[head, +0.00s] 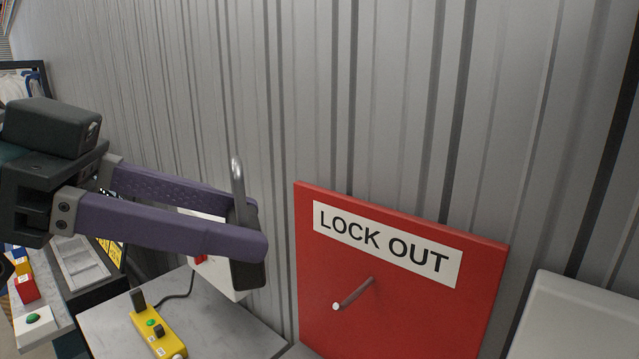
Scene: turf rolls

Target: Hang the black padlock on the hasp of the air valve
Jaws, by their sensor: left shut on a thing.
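My left gripper (252,230) comes in from the left, its two purple fingers shut on the black padlock (247,270). The padlock is upright, its silver shackle (238,178) pointing up above the fingers. The fingers cover part of its body. It is held in the air, left of a red LOCK OUT board (420,312) and apart from it. A single peg (355,293) sticks out of that board below the label. I cannot make out an air valve or its hasp. My right gripper is not in view.
A grey corrugated wall (400,100) stands behind. A yellow control box (158,332) with buttons lies on a grey surface (232,335) below my gripper. A white box (238,290) is partly hidden behind the padlock. A pale panel (575,320) is at the lower right.

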